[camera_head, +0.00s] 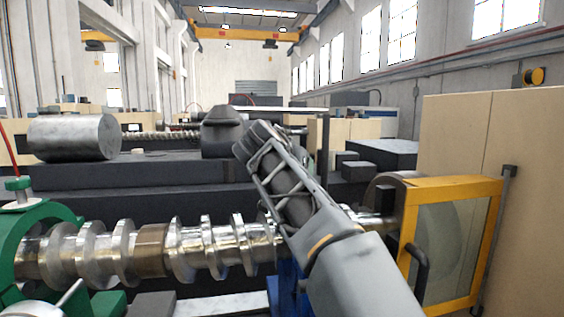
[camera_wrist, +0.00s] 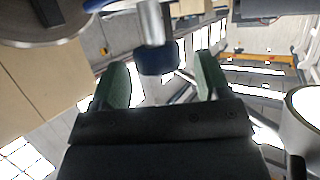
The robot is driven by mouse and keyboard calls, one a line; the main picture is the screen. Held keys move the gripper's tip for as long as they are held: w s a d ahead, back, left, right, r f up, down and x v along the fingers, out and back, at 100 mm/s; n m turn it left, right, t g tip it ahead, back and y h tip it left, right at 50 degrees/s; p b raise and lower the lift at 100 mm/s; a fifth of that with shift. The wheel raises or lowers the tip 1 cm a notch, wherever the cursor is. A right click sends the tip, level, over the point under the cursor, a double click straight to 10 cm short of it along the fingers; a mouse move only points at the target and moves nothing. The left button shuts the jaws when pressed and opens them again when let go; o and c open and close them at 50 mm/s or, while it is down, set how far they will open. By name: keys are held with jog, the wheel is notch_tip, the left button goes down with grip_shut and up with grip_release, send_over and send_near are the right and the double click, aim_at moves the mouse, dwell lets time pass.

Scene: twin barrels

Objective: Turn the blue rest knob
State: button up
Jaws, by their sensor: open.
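The blue rest knob (camera_wrist: 158,62) shows in the wrist view as a dark blue cap on a shiny metal stem (camera_wrist: 152,22). My gripper (camera_wrist: 162,66) is open, with one green finger on each side of the knob and a visible gap to each. In the head view my arm crosses the middle and hides the knob and most of the blue rest. Only a strip of the blue rest (camera_head: 289,284) shows below the shiny shaft (camera_head: 215,246). I cannot make out my fingers in the head view.
A green rest (camera_head: 52,222) with a green knob (camera_head: 18,185) holds the shaft at the left. A yellow-framed guard (camera_head: 452,184) stands right of my arm, beside a beige cabinet (camera_head: 530,190). A dark machine bed (camera_head: 110,190) lies behind the shaft.

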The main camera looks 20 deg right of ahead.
jog(key=v, duration=1.2)
jog(key=shift+b, duration=0.4)
jog(key=shift+f, duration=0.1)
